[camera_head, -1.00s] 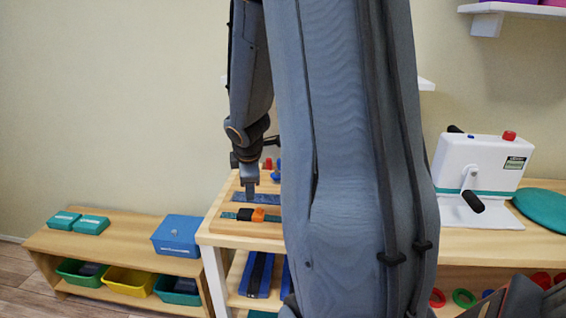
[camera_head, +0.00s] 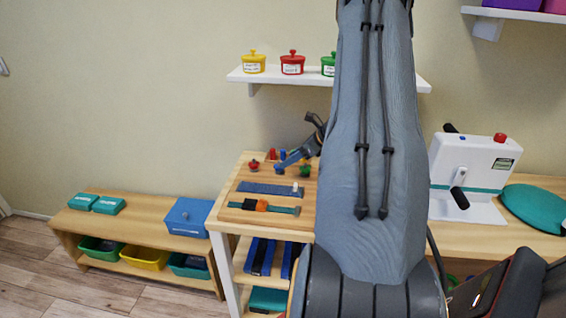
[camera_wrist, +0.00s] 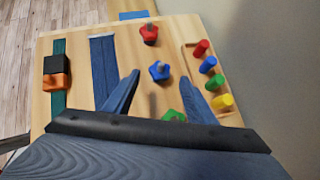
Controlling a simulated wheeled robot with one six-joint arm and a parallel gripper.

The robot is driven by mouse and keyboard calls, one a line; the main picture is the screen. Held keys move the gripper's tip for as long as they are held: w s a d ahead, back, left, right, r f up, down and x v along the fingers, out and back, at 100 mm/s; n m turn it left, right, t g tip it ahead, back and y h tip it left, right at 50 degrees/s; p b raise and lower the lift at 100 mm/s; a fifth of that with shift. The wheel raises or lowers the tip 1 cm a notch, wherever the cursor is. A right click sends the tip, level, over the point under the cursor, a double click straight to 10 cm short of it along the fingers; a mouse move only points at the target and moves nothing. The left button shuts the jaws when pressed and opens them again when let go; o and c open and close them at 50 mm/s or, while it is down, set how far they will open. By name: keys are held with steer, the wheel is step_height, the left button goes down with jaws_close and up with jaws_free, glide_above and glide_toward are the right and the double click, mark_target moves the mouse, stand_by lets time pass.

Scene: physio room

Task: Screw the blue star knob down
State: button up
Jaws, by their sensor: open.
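The blue star knob (camera_wrist: 159,71) stands on the wooden board (camera_wrist: 190,28), between a red knob (camera_wrist: 149,33) and a green knob (camera_wrist: 173,116). My gripper (camera_wrist: 162,82) is open in the wrist view, its two fingers spread to either side of the blue knob and nearer the camera, with nothing between them that I can see gripped. Whether the fingers reach down to the knob's height I cannot tell.
Red, blue, green and yellow pegs (camera_wrist: 210,65) stand along the board's right side. A blue strap (camera_wrist: 103,68) and a teal strap with black and orange blocks (camera_wrist: 57,72) lie left. A shelf with lidded pots (camera_head: 292,65) is above; a white crank machine (camera_head: 472,170) stands right.

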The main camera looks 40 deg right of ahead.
mark_target(279, 168)
steer(key=shift+p+x, duration=0.65)
steer(key=shift+x, duration=2.15)
steer(key=shift+c, duration=0.2)
steer(key=c, duration=1)
